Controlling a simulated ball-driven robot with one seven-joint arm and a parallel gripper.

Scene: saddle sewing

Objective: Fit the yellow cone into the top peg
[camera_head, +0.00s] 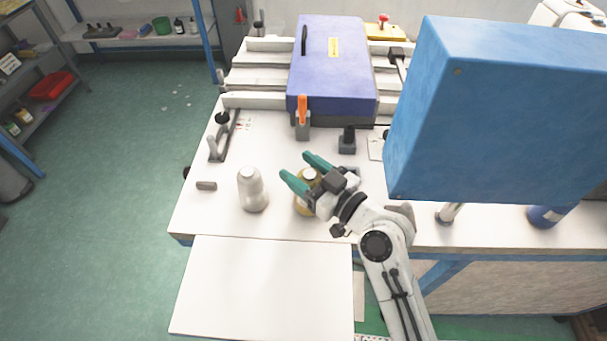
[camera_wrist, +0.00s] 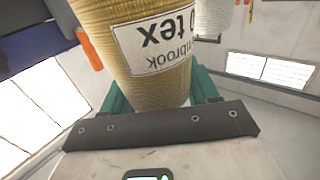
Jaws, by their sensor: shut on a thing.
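My gripper (camera_head: 301,172), with green fingers, is shut on the yellow cone (camera_head: 306,203). In the head view the cone is partly hidden behind the fingers, over the front part of the white table. In the wrist view the cone (camera_wrist: 120,45) fills the middle between the fingers, its white label upside down. I cannot tell whether its base touches the table. I cannot make out which part is the top peg.
A white thread cone (camera_head: 252,190) stands just left of my gripper. Behind are an orange-handled part (camera_head: 302,113), a dark bracket (camera_head: 347,141) and a purple box (camera_head: 335,65). A large blue box (camera_head: 495,110) blocks the view on the right. The white front panel (camera_head: 262,287) is bare.

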